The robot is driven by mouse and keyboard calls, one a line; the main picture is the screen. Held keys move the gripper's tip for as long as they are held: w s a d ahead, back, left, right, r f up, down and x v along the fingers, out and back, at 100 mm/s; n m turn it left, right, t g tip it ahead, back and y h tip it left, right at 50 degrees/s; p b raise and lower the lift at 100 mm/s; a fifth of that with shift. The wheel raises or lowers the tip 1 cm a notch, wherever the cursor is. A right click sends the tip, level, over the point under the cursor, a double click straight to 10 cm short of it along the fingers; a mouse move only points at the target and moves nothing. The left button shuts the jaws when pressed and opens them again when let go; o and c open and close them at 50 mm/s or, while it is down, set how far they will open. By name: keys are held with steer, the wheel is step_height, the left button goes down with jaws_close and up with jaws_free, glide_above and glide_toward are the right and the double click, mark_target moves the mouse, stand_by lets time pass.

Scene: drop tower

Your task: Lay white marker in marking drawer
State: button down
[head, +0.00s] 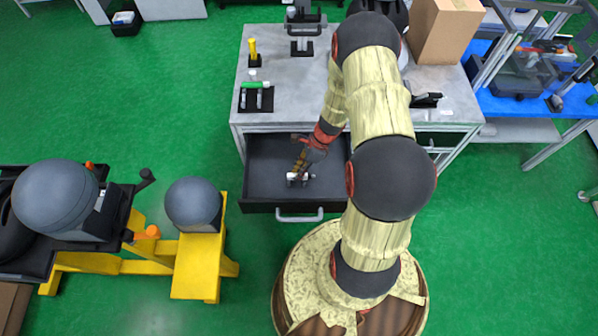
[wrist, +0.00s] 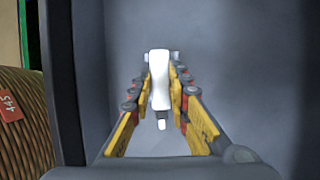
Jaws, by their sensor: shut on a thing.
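The white marker (wrist: 160,82) is between the two yellow-and-grey fingers of my gripper (wrist: 160,92) in the wrist view. My gripper is shut on it. In the head view my gripper (head: 300,172) reaches down into the open marking drawer (head: 262,190), and the white marker (head: 294,177) shows at its fingertips, inside the drawer's outline. The drawer is dark, with a grey handle on its front. In the wrist view the drawer floor (wrist: 240,60) lies beneath the marker. I cannot tell whether the marker touches the floor.
The grey workbench (head: 285,95) stands above the drawer. On it are a yellow marker in a stand (head: 253,48), a green-capped item on a black holder (head: 256,86) and a cardboard box (head: 445,32). A yellow frame (head: 200,265) stands at left. The drawer around my gripper looks empty.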

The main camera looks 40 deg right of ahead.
steer(key=shift+f, duration=0.35)
stand_by(0.4)
steer(key=c, duration=1.6)
jaws_free()
steer(key=shift+r, duration=0.1)
steer(key=shift+r+p, duration=3.05)
steer(key=shift+r, duration=0.4)
